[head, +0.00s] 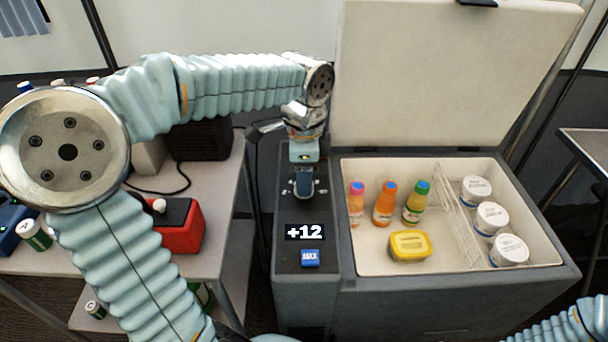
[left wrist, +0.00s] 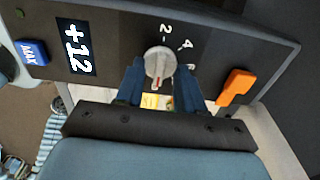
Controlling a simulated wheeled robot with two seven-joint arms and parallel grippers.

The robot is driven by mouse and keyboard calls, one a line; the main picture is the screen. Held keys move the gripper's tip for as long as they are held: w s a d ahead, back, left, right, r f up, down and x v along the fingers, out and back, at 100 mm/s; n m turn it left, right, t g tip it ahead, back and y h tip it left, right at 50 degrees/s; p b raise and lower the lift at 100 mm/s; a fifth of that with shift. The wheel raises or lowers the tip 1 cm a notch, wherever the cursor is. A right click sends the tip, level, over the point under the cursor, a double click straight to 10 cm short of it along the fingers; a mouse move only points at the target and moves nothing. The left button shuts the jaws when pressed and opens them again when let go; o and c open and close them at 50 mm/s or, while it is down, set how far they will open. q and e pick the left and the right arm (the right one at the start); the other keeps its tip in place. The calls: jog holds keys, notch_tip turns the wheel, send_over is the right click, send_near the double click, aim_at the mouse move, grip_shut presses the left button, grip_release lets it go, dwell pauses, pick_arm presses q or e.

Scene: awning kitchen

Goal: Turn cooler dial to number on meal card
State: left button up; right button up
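The cooler dial (left wrist: 158,62) is a round, pale grey knob on the dark control panel in the left wrist view. Its raised grip has a red mark at the lower end, and the white numbers 2 and 4 show above and right of it. My left gripper (left wrist: 160,72) is open, with one blue finger on each side of the dial; small gaps seem to show. In the head view the left gripper (head: 304,184) points down over the panel and hides the dial. The cooler (head: 455,300) display (head: 304,232) reads +12. I cannot identify a meal card.
A blue MAX button (head: 310,258) is below the display. An orange switch (left wrist: 236,87) sits beside the dial. The cooler lid (head: 450,70) stands open over bottles, a yellow tub (head: 409,245) and white tubs. A red box (head: 181,225) is on the left table.

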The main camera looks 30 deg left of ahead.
pick_arm(q)
notch_tip(320, 180, up, 14)
dwell(0.6)
jog(key=shift+f, duration=0.15)
dwell(0.3)
